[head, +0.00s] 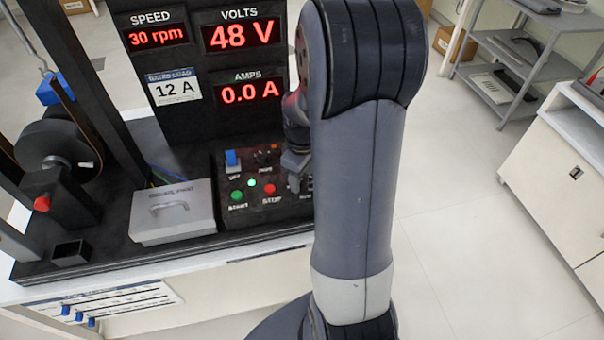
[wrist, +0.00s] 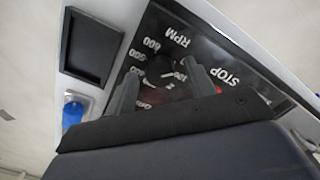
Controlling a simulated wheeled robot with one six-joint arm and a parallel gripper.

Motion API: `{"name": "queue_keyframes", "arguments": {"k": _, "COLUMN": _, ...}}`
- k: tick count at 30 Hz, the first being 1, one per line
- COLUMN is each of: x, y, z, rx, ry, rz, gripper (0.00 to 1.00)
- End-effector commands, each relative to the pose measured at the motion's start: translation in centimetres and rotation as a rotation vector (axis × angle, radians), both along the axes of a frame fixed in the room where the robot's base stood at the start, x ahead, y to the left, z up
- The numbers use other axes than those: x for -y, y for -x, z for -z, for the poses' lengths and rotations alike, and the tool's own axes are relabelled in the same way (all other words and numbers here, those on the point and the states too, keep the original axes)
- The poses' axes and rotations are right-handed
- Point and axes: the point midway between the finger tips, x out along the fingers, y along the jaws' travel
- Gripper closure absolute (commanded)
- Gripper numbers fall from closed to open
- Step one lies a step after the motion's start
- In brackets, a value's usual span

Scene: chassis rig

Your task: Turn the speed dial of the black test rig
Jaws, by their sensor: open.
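The black test rig (head: 190,125) stands at the left in the head view, its SPEED display (head: 157,37) reading 30 rpm. In the wrist view the dark speed dial (wrist: 160,69) sits inside a ring of white numbers marked RPM. My gripper (head: 294,172) is low over the right end of the control panel (head: 238,205) in the head view and hides the dial there. In the wrist view my gripper (wrist: 162,73) is open, one finger on each side of the dial. I cannot tell whether the fingers touch it.
A green START button (head: 237,196), a red STOP button (head: 269,189) and a blue switch (head: 232,160) are left of my gripper. A grey lidded box (head: 172,215) stands farther left.

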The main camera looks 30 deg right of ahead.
Motion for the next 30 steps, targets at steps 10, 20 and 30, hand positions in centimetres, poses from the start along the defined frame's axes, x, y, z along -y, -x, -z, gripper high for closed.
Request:
{"name": "queue_keyframes", "arguments": {"k": 10, "x": 0.0, "y": -0.1, "z": -1.3, "rx": 0.003, "ry": 0.001, "rz": 0.001, "gripper": 0.48}}
{"name": "queue_keyframes", "arguments": {"k": 20, "x": 0.0, "y": -0.1, "z": -7.9, "rx": 0.005, "ry": 0.001, "rz": 0.0, "gripper": 0.48}}
{"name": "queue_keyframes", "arguments": {"k": 30, "x": 0.0, "y": 0.0, "z": -10.8, "rx": 0.0, "ry": 0.0, "rz": 0.0, "gripper": 0.48}}
